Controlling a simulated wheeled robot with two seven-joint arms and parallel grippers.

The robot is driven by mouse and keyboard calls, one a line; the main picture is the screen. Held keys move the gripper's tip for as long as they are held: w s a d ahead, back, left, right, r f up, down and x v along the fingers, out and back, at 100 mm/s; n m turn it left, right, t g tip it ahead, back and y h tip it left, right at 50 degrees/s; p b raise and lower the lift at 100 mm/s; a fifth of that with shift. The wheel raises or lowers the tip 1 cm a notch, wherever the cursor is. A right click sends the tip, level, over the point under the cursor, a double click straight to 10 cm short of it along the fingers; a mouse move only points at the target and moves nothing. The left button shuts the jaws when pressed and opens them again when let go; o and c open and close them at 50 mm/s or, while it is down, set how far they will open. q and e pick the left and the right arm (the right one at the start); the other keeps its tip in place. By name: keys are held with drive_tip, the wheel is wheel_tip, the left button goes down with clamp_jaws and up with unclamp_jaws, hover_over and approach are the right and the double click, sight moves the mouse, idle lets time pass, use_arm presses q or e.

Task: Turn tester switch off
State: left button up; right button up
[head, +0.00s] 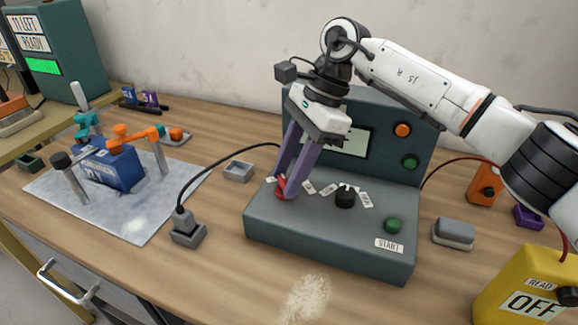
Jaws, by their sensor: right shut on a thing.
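The tester (330,232) is a grey-green box with a raised back panel, standing on the wooden table in the head view. A red switch (281,192) sits at the left of its top face. My right gripper (284,188) reaches down from above with purple fingers and is shut on the red switch. The fingers hide much of the switch, so I cannot tell its position. A black knob (345,196) with small white labels and a green button (393,225) by a START label are to its right. My left gripper is not in view.
A grey mat (140,225) at left holds a blue block (112,165) under orange and teal clamps. A plug block (187,229) stands left of the tester, its cable running behind. A yellow box (515,290) reading OFF and a grey block (454,233) are at right.

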drive_tip(key=shift+r, duration=0.1)
idle(0.3)
drive_tip(key=o, duration=1)
drive_tip(key=shift+o, duration=0.2)
drive_tip(key=v, duration=1)
drive_tip(key=shift+r, duration=0.1)
